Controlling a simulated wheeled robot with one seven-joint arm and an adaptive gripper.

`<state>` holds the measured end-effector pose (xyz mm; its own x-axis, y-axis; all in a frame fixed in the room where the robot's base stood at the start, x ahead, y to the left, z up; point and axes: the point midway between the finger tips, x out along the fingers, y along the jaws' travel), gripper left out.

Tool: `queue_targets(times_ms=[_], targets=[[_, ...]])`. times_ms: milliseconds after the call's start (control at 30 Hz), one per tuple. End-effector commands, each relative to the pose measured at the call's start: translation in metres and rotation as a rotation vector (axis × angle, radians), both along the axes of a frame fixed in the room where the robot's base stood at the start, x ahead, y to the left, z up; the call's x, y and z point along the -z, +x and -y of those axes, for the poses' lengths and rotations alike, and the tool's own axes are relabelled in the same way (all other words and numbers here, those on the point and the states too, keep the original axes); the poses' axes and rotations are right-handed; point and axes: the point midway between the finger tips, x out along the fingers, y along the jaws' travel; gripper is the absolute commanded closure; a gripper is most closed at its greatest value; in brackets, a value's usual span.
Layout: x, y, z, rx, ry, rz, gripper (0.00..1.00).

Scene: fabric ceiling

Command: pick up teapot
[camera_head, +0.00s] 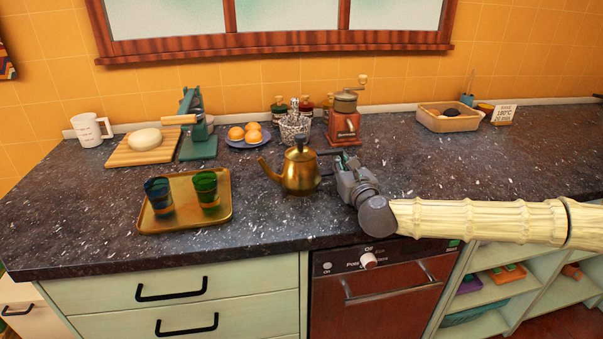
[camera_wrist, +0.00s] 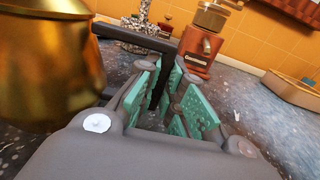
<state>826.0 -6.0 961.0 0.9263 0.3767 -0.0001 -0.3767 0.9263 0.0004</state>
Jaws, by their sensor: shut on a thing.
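The brass teapot (camera_head: 301,174) stands upright on the dark speckled counter, with its spout to the left and its black handle to the right. In the wrist view its gold body (camera_wrist: 45,70) fills the left side. My gripper (camera_head: 345,163) comes from the right and is beside the teapot. In the wrist view the green pads of my gripper (camera_wrist: 170,98) are closed around the black handle (camera_wrist: 135,38). I cannot tell any gap under the teapot's base.
A gold tray (camera_head: 223,218) with two dark glasses stands left of the teapot. Behind are a plate of oranges (camera_head: 246,135), a glass vessel (camera_head: 294,129) and a red coffee grinder (camera_head: 344,122). A basket (camera_head: 447,121) stands at the back right. The right counter is mostly clear.

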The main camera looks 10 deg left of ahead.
Motion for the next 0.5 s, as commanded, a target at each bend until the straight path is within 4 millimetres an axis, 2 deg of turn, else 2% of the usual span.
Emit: queue_targets(times_ms=[333,500], targets=[[-0.003,0.0,0.0,0.001,0.001,0.003,1.0],[-0.012,0.0,0.0,0.0,0.002,0.004,1.0]])
